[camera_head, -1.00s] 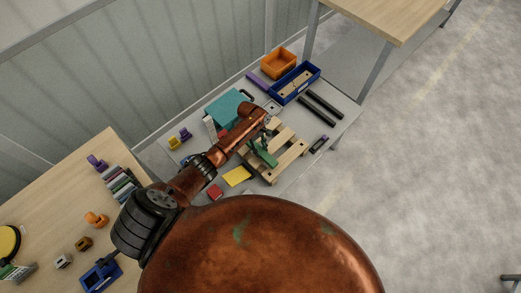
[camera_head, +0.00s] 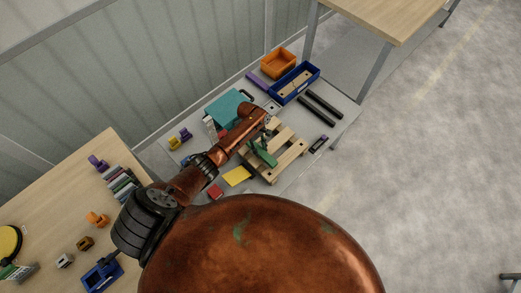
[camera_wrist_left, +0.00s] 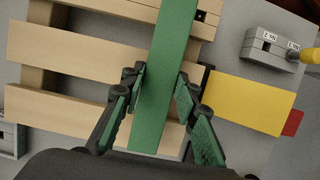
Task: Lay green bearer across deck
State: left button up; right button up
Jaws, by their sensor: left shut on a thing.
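The green bearer (camera_wrist_left: 166,75) is a flat green bar between the two fingers of my left gripper (camera_wrist_left: 156,95) in the left wrist view. It lies lengthwise over the slats of a pale wooden deck (camera_wrist_left: 82,52); I cannot tell whether it touches them. In the head view the green bearer (camera_head: 263,154) shows below my left gripper (camera_head: 262,144), over the wooden deck (camera_head: 290,157). My left gripper is shut on the bearer. My right gripper is not in view.
A yellow plate (camera_wrist_left: 252,104) and a grey switch block (camera_wrist_left: 272,48) lie to the right of the deck. A teal box (camera_head: 228,105), a blue tray (camera_head: 295,83), an orange bin (camera_head: 278,63) and two dark bars (camera_head: 320,108) share the grey table.

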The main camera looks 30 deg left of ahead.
pick_arm(q)
jog(key=shift+f+b, duration=0.55)
jog(key=shift+f, duration=0.5)
jog(key=o, duration=1.3)
jog(key=shift+o, duration=0.2)
jog(key=v, duration=1.2)
jog(key=x, duration=1.1)
jog(key=shift+d+f, duration=0.1)
jog(key=shift+f, duration=0.3)
jog(key=shift+r, duration=0.35)
